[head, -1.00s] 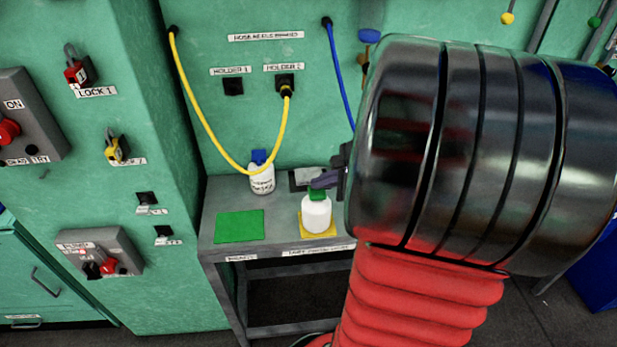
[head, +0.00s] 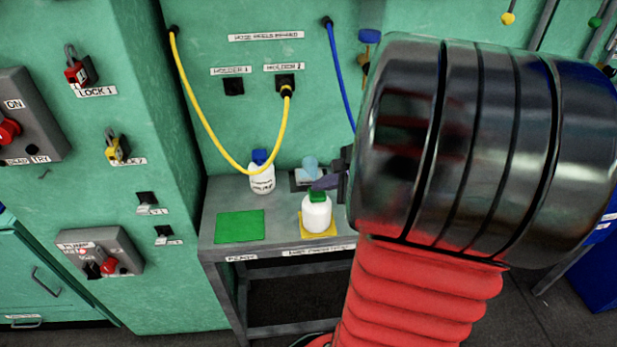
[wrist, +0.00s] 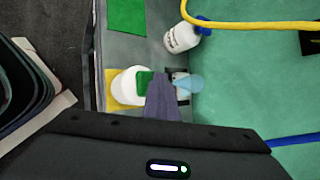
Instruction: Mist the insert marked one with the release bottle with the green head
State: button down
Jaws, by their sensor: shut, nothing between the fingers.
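The release bottle with the green head (head: 317,197) is white and stands upright on a yellow mat (head: 330,235) on the bench; it also shows in the wrist view (wrist: 127,84). My gripper (head: 325,182) is shut, its dark purple fingers at the top of the green head and seemingly touching it; they also show in the wrist view (wrist: 163,97). A pale blue puff of mist (head: 310,168) stands just behind the head, also in the wrist view (wrist: 188,84). It is over a dark-framed plate (head: 299,184), partly hidden; no number on it is readable.
A white bottle with a blue head (head: 262,179) stands to the left at the back. A bare green mat (head: 240,226) lies at the bench's left. A yellow hose (head: 207,132) hangs in front of the wall above, and a blue hose (head: 340,80) hangs near my arm.

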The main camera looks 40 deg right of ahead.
aim_at(321, 195)
jog(key=shift+r, duration=0.4)
notch_tip(321, 195, up, 6)
dwell(1.0)
jog(key=shift+a, duration=0.1)
dwell(2.3)
